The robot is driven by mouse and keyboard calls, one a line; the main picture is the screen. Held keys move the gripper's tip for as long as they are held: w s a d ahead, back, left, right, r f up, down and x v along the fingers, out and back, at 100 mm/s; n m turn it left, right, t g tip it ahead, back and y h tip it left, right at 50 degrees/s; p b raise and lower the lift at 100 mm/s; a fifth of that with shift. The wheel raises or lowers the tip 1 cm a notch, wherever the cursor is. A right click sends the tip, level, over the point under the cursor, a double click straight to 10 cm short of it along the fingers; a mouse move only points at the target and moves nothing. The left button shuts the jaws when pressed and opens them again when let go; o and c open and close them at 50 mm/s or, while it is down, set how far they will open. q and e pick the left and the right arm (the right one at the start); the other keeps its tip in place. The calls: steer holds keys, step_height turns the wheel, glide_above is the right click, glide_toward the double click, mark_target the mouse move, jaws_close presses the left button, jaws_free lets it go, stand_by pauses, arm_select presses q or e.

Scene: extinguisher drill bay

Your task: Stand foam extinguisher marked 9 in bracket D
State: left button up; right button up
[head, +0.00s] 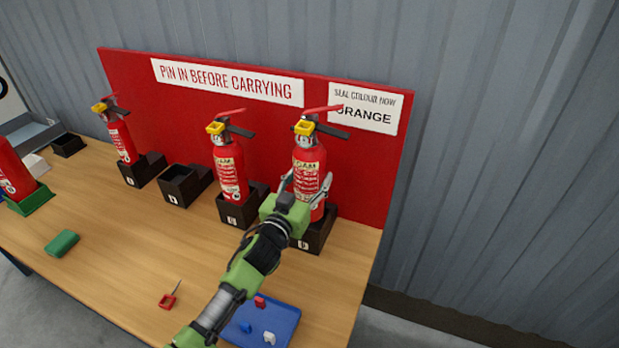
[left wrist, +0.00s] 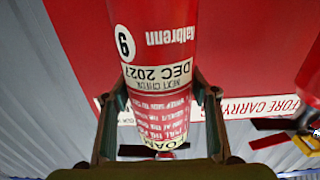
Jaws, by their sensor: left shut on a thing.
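The foam extinguisher marked 9 (head: 306,160) stands upright at the rightmost black bracket (head: 318,234); my gripper partly hides its base, so I cannot tell how deep it sits. In the left wrist view the extinguisher (left wrist: 165,50) appears upside down, with the 9 on its label. My left gripper (head: 300,190) is shut around its body; its fingers (left wrist: 160,100) flank the label in the left wrist view. An empty black bracket (head: 178,184) stands between two filled ones. The bracket letters are too small to read surely. My right gripper is not in view.
Other extinguishers stand in brackets (head: 230,170) (head: 122,140) along the red board (head: 260,125). Another stands in a green holder (head: 35,201) at far left. A green block (head: 62,243), a red pin tag (head: 168,300) and a blue tray (head: 285,322) with small pieces lie in front.

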arm_select(q)
steer(key=shift+d+f+b, duration=0.1)
steer(key=shift+b, duration=0.35)
steer(key=shift+f+b, duration=1.55)
steer(key=shift+f, duration=0.4)
stand_by(1.1)
stand_by(0.4)
steer(key=o, duration=1.8)
steer(key=shift+c, duration=0.2)
steer(key=shift+s+f, duration=0.1)
steer(key=shift+s, duration=0.05)
steer(key=shift+f, duration=0.1)
steer(key=shift+f, duration=0.6)
steer(key=v, duration=0.8)
steer(key=r+v, duration=0.1)
steer(key=v, duration=0.3)
